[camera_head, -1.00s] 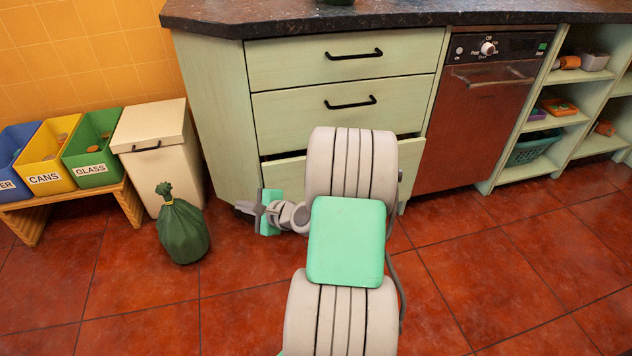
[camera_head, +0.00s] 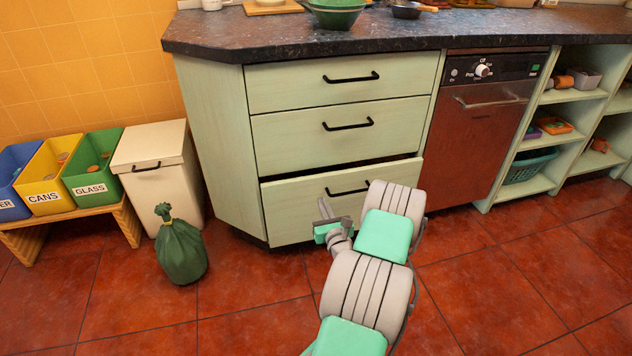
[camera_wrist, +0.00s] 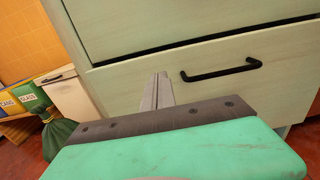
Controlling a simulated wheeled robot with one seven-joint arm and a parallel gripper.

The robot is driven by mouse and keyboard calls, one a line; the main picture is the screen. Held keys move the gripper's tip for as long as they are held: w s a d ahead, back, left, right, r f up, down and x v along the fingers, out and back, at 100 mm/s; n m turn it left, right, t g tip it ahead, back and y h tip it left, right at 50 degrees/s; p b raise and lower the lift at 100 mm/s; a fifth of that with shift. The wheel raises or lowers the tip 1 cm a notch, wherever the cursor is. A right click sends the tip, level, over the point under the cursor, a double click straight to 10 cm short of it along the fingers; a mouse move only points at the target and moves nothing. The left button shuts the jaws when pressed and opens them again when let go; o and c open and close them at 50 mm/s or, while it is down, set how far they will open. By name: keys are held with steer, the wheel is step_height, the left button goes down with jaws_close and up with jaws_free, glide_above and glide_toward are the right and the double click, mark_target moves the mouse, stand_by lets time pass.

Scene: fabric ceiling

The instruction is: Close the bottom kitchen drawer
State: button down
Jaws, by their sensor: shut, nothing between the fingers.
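The bottom drawer (camera_head: 300,213) is pale green with a black bar handle (camera_head: 348,190). It stands slightly open, with a dark gap along its top edge. My gripper (camera_head: 323,208) is in front of the drawer's face, left of and a little below the handle. In the wrist view the fingers (camera_wrist: 159,88) are together and point toward the drawer face (camera_wrist: 140,72), with the handle (camera_wrist: 221,70) to their right. Nothing is between the fingers. I cannot tell whether the fingertips touch the drawer. My arm hides the drawer's lower right corner.
Two closed drawers (camera_head: 335,136) sit above. A dishwasher (camera_head: 478,145) and open shelves (camera_head: 540,170) stand to the right. A green bag (camera_head: 180,250), a white bin (camera_head: 158,190) and recycling boxes (camera_head: 92,185) are on the left. The red floor in front is mostly clear.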

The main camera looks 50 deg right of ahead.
mark_target(314, 183)
steer(key=p+x, duration=0.4)
steer(key=x, duration=0.4)
steer(key=shift+w+f, duration=0.1)
